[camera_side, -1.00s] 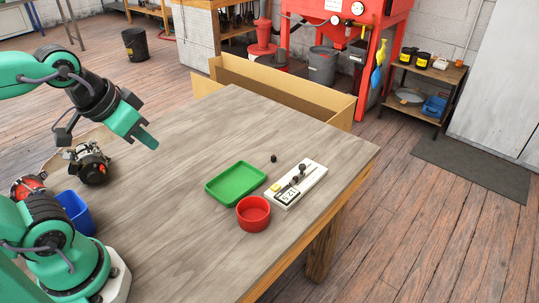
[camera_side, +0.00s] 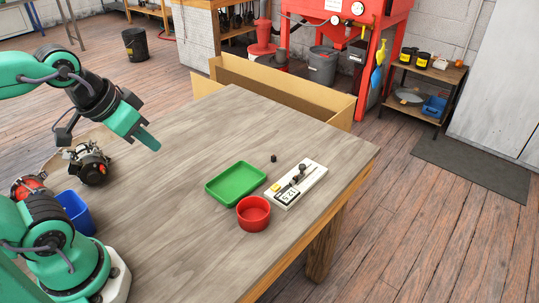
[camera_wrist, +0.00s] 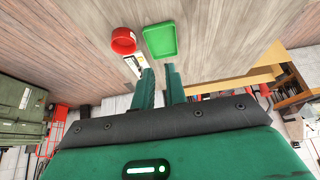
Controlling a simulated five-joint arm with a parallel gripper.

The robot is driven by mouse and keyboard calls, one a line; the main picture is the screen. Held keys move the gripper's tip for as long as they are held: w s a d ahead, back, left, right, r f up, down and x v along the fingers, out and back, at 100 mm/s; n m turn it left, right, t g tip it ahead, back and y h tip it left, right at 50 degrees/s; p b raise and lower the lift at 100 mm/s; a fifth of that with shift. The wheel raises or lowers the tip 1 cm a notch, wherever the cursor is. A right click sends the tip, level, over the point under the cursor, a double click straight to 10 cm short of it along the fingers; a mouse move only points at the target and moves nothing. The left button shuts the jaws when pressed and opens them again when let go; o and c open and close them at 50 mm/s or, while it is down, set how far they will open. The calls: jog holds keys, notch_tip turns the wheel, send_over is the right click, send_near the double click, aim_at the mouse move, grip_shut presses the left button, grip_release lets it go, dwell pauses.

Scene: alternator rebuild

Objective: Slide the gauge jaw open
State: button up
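The gauge (camera_side: 296,184) lies on the table's right part: a pale slab with a display, a yellow button and dark knobs. Its jaw is too small to make out clearly. In the wrist view part of the gauge (camera_wrist: 132,66) shows beyond the fingers, partly hidden by one of them. My gripper (camera_side: 152,143) is high over the left part of the table, far from the gauge. In the wrist view my gripper's two green fingers (camera_wrist: 159,72) stand a little apart with nothing between them.
A green tray (camera_side: 236,184) and a red bowl (camera_side: 253,214) stand close to the gauge's left side. A small black knob (camera_side: 274,158) lies behind it. An alternator (camera_side: 90,164) and a blue bin (camera_side: 75,213) are at the left. The table's middle is clear.

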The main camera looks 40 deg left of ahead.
jog(key=o, duration=0.5)
jog(key=shift+w+r, duration=0.2)
jog(key=shift+w, duration=0.1)
jog(key=n+g, duration=0.6)
jog(key=n, duration=0.4)
send_over(302, 165)
notch_tip(302, 165, down, 12)
jog(key=shift+d+f, duration=0.15)
jog(key=shift+f, duration=0.1)
jog(key=shift+f, duration=0.15)
jog(key=shift+f, duration=3.75)
